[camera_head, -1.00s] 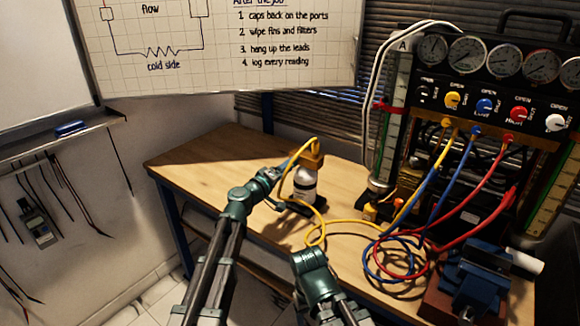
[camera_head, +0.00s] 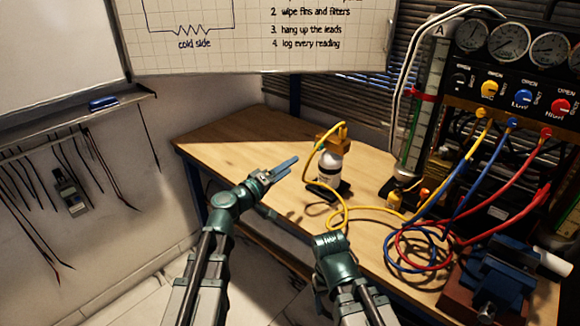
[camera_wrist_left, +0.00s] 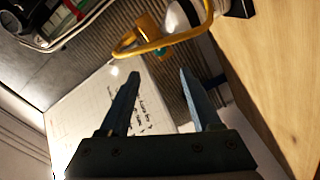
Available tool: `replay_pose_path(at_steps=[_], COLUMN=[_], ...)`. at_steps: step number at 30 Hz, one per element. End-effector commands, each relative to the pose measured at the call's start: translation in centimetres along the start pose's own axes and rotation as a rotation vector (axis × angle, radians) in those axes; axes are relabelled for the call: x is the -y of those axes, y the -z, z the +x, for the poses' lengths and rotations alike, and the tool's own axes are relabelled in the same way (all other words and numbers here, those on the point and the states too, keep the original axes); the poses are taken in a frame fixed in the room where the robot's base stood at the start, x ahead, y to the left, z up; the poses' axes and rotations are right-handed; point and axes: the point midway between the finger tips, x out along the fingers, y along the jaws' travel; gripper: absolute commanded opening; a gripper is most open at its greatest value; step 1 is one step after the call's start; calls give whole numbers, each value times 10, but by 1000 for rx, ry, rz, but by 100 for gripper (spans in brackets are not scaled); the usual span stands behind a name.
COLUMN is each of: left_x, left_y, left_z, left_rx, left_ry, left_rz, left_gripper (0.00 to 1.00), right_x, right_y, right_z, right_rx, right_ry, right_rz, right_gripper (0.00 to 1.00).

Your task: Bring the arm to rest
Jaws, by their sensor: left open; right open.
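My left gripper (camera_head: 285,168) is open and empty above the left part of the wooden bench (camera_head: 225,142), a little left of the white bottle. In the left wrist view its two blue fingers (camera_wrist_left: 160,85) stand apart with nothing between them. My right arm (camera_head: 338,262) shows at the lower middle of the head view, in front of the bench edge; its fingers cannot be seen. The white bottle (camera_head: 328,170) stands upright on a black base with a brass-coloured fitting (camera_head: 331,142) on top. A yellow hose (camera_head: 370,211) runs from that fitting towards the gauge rig.
The gauge rig (camera_head: 520,85) with coloured knobs stands at the right. Blue and red hoses (camera_head: 425,250) coil on the bench before it. A blue vise (camera_head: 500,275) sits at the front right. A whiteboard (camera_head: 260,45) hangs behind. The bench's left end is clear.

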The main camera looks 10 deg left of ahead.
Motion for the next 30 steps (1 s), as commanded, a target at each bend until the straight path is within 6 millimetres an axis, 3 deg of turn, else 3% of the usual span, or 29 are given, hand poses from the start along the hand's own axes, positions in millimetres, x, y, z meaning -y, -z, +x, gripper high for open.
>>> replay_pose_path(at_steps=[8, 11, 14, 18, 21, 24, 30], left_x=[2, 10, 30, 72, 103, 127, 158], left_y=[-9, -36, -77, -129, -151, -161, -160], left_z=[-1, -5, -17, -54, -89, -125, -188], left_rx=[32, 132, 297, 546, 694, 804, 933], left_ry=[12, 58, 153, 355, 527, 692, 985], left_rz=[18, 71, 149, 248, 300, 337, 382], left_gripper=[64, 64, 64, 64, 64, 64, 64], right_x=[0, 0, 0, 0, 0, 0, 0], right_y=[0, 0, 0, 0, 0, 0, 0], right_z=[0, 0, 0, 0, 0, 0, 0], right_rx=[0, 0, 0, 0, 0, 0, 0], right_ry=[0, 0, 0, 0, 0, 0, 0], right_rz=[0, 0, 0, 0, 0, 0, 0], right_gripper=[72, 72, 72, 72, 72, 72, 72])
